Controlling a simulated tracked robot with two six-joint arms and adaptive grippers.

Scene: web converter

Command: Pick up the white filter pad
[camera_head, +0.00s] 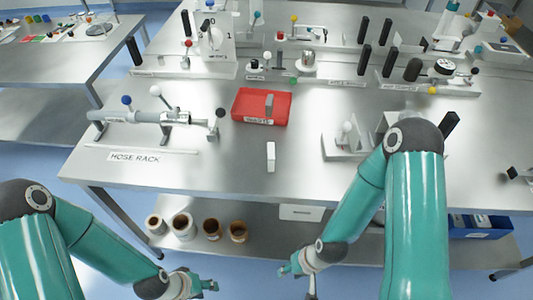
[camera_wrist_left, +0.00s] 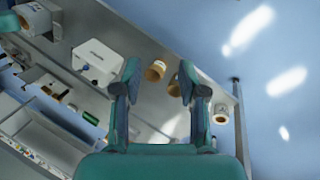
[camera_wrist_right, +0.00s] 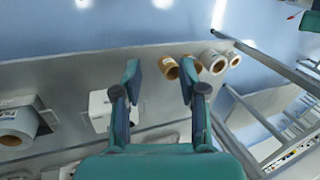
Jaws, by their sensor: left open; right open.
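A grey block (camera_head: 269,104) is in that tray. My left gripper (camera_head: 208,285) is low in front of the table, well short of the pad; its fingers are apart and empty in the left wrist view (camera_wrist_left: 158,78). My right gripper (camera_head: 297,270) is also below the tabletop's front edge, apart from the pad; its fingers are apart and empty in the right wrist view (camera_wrist_right: 159,75). Neither wrist view clearly shows the pad.
A hose rack (camera_head: 160,118) stands left on the table and a grey stand (camera_head: 347,146) to the right. Several brown and white rolls (camera_head: 183,226) and a white box (camera_head: 301,213) are on the lower shelf. The tabletop around the pad is clear.

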